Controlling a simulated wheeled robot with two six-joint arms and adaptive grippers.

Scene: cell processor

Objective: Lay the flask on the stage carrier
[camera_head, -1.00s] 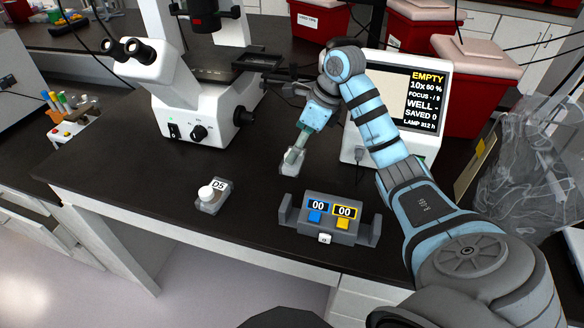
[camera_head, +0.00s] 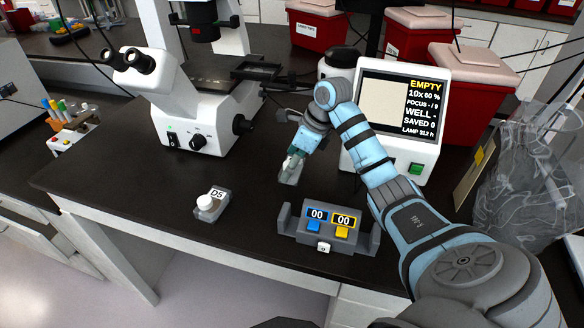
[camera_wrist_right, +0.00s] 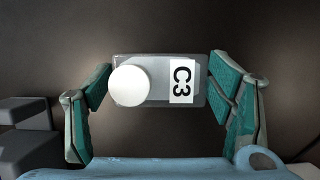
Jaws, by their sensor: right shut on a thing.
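A clear flask with a white cap and a C3 label (camera_wrist_right: 158,82) is between the fingers of my right gripper (camera_wrist_right: 165,95), which is shut on it. In the head view this flask (camera_head: 290,172) is low over or on the bench in front of the microscope; I cannot tell whether it touches the bench. My right gripper (camera_head: 294,158) comes down on it from behind. A second flask, labelled D5 (camera_head: 213,206), lies on the bench to the left. The dark stage (camera_head: 258,70) is on the white microscope; the carrier is not clearly distinguishable there.
The white microscope (camera_head: 190,105) stands at the back left. A grey two-display counter (camera_head: 328,228) sits near the front edge. A screen unit (camera_head: 400,110) stands behind my right arm. Clear bench lies between the D5 flask and my right gripper.

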